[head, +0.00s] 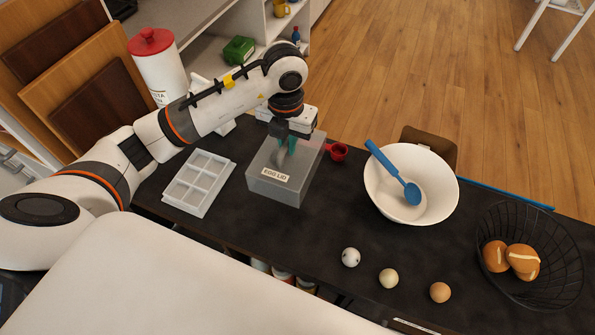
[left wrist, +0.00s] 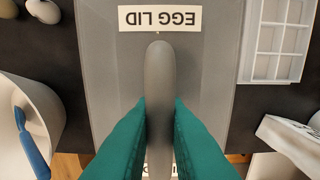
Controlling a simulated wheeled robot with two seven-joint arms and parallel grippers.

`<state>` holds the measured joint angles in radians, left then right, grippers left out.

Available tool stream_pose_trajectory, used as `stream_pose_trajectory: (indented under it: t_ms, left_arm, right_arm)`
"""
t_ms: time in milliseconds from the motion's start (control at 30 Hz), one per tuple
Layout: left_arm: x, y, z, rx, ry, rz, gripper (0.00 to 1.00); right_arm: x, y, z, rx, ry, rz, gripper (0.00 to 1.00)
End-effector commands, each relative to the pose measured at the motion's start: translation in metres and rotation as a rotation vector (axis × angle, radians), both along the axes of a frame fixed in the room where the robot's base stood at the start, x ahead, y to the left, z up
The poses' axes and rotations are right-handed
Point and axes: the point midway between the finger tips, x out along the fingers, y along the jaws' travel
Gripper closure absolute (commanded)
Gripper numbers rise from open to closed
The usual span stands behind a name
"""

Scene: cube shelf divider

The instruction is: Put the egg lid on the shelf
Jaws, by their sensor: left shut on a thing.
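The egg lid (head: 272,188) is a grey translucent box-like cover with a white "EGG LID" label. It is at the middle of the dark counter in the head view. In the left wrist view the lid (left wrist: 105,60) fills the middle, with a grey bar handle (left wrist: 158,70) on top. My left gripper (head: 287,145) is above the lid, and its green fingers (left wrist: 160,125) are shut on the handle from both sides. I cannot tell whether the lid touches the counter. The shelf (head: 225,55) stands behind the counter at the upper left. My right gripper is not in view.
A white divided tray (head: 199,182) lies left of the lid. A red cup (head: 338,151) and a white bowl (head: 385,203) with a blue spoon (head: 400,179) are to the right. Several eggs (head: 388,278) lie in front. A wire basket (head: 555,290) holds bread. A red-lidded canister (head: 158,70) stands behind.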

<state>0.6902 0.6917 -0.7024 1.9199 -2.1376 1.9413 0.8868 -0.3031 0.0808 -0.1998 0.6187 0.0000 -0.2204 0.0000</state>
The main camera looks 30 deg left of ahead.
Motion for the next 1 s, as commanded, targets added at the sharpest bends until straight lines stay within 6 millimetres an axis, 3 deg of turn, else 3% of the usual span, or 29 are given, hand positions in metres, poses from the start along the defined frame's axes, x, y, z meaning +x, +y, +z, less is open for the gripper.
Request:
stream_pose_trajectory:
  t_ms: [100, 567, 933, 967, 1000]
  left_arm:
    - [-0.001, 0.0, -0.022, 0.0, 0.006, -0.001, 1.0]
    - [-0.001, 0.0, -0.072, 0.0, 0.003, -0.002, 1.0]
    - [0.0, 0.0, -0.079, 0.0, -0.001, -0.004, 1.0]
    - [0.0, 0.0, -0.078, 0.0, -0.001, -0.004, 0.83]
    - [0.0, 0.0, -0.077, 0.0, -0.001, -0.004, 0.77]
  right_arm:
    - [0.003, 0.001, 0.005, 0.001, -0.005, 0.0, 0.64]
    - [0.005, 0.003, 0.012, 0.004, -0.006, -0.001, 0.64]
    - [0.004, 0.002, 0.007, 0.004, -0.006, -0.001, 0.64]
    - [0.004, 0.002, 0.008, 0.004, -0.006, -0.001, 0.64]
    - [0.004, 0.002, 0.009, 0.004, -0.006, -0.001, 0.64]
